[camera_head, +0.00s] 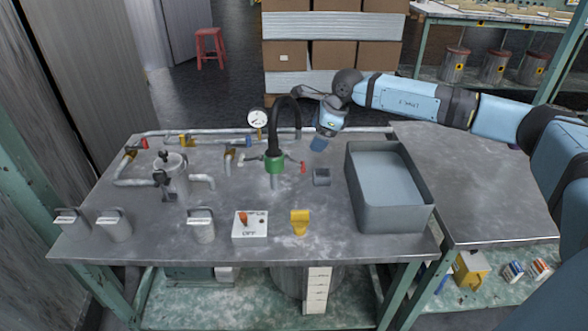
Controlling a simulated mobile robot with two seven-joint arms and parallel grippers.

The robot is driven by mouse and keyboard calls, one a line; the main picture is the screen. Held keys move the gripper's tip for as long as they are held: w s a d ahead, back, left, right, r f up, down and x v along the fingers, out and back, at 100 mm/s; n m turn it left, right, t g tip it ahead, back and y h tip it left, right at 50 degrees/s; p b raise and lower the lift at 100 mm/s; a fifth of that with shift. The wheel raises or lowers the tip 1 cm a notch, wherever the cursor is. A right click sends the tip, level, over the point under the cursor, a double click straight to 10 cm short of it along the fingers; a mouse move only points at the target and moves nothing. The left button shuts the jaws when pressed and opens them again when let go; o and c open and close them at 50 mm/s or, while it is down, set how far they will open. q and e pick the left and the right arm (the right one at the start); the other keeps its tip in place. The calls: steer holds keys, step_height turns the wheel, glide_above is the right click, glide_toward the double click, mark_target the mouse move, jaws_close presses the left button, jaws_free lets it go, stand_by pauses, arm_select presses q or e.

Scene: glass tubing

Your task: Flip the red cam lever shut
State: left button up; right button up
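A green coupling (274,164) sits at the end of a black hose (281,108) in the middle of the bench, over a grey pipe stub. A small lever with a red tip (302,167) sticks out from its right side, clear of the coupling body. A lever with a pale tip (241,163) sticks out on the left side. My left gripper is not in view.
A pressure gauge (257,118) and pipes run behind the coupling. A grey cylinder (321,177) and a deep grey tray (392,218) stand to the right. A switch box (249,227) and yellow bracket (299,222) are in front.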

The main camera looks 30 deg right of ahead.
mark_target(300, 164)
steer(key=b+x, duration=0.3)
steer(key=x, duration=0.8)
steer(key=shift+a+f, duration=0.15)
steer(key=shift+f, duration=0.1)
steer(key=shift+w+a+f, duration=0.1)
steer(key=shift+w+f, duration=0.15)
steer(key=shift+f, duration=0.25)
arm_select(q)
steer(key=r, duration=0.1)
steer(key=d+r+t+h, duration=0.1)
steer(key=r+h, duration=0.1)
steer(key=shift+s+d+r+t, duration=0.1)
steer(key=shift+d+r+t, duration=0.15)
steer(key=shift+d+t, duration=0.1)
arm_select(e)
steer(key=shift+f, duration=0.1)
steer(key=shift+c, duration=0.4)
